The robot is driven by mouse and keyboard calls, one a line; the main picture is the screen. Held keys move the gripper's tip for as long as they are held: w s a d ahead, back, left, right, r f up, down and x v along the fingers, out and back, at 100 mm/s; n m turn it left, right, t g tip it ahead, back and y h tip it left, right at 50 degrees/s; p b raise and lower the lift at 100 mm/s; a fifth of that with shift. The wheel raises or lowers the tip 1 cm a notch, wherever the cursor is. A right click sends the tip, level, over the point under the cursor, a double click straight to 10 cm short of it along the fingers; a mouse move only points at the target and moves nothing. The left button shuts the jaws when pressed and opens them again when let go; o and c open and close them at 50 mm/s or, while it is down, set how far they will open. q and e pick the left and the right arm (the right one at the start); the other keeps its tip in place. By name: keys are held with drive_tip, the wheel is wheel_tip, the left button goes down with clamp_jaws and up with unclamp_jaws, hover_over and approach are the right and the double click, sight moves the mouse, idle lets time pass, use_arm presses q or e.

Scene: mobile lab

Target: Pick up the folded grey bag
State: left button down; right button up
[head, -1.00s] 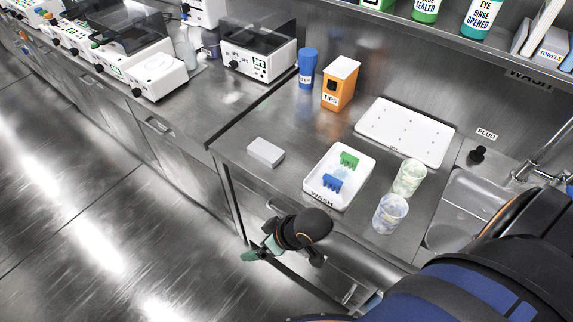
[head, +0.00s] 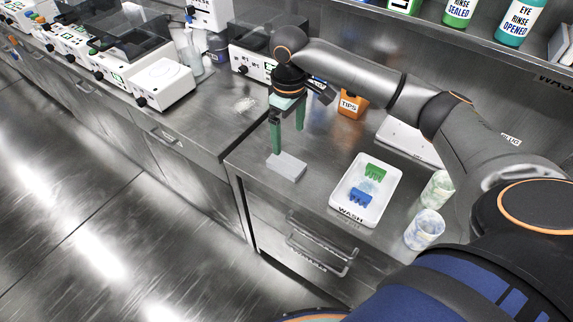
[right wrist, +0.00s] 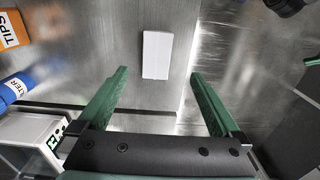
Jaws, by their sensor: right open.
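The folded grey bag (head: 286,166) is a flat, pale grey rectangular block lying on the steel counter, near its front edge. It also shows in the right wrist view (right wrist: 157,55), top centre, between the lines of the fingers and beyond their tips. My right gripper (head: 288,140) is open with green fingers pointing down, above and close to the bag. Nothing is between its fingers (right wrist: 160,73). In the head view one finger ends near the bag's back edge; whether it touches cannot be told. My left gripper is not in view.
An orange tips box (head: 352,104) stands behind. A blue filter container (right wrist: 18,87) shows at the wrist view's left. Counter around the bag is clear.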

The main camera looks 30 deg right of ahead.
hover_over(288, 163)
drive_tip(key=f, duration=0.6)
drive_tip(key=shift+s+a+f, duration=0.2)
drive_tip(key=shift+s+a, duration=0.05)
drive_tip(key=shift+s, duration=0.1)
drive_tip(key=shift+w+d+f+b, duration=0.1)
drive_tip(key=shift+w+f+b, duration=0.1)
drive_tip(key=shift+f, duration=1.1)
drive_tip(key=shift+w+d+f+b, duration=0.1)
drive_tip(key=shift+w+f, duration=0.05)
drive_tip(key=shift+f, duration=1.15)
drive_tip(key=c, duration=1.3)
